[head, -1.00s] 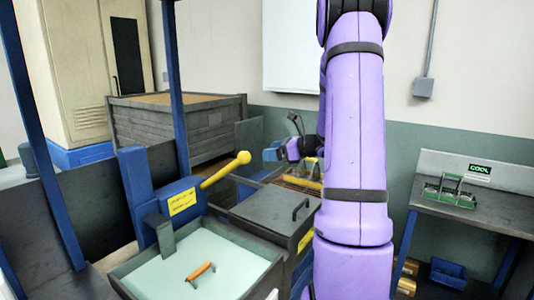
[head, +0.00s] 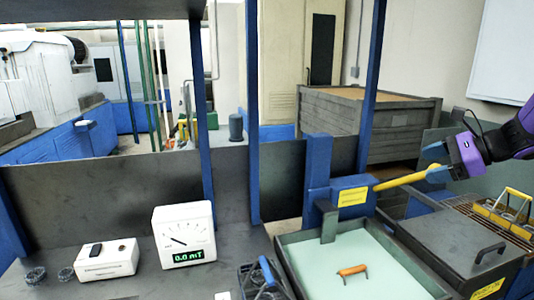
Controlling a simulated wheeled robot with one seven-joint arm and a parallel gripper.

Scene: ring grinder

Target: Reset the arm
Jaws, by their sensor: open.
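My gripper (head: 434,161) is at the right edge of the head view, with a purple body and blue fingers. It is open, and I see nothing held between the fingers. It hangs in the air at the end of the yellow lever (head: 398,182), and its fingers overlap the lever's tip in the picture. I cannot tell whether they touch. Most of my purple arm is out of view to the right.
A meter (head: 184,235) and a white switch box (head: 107,258) stand on the bench.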

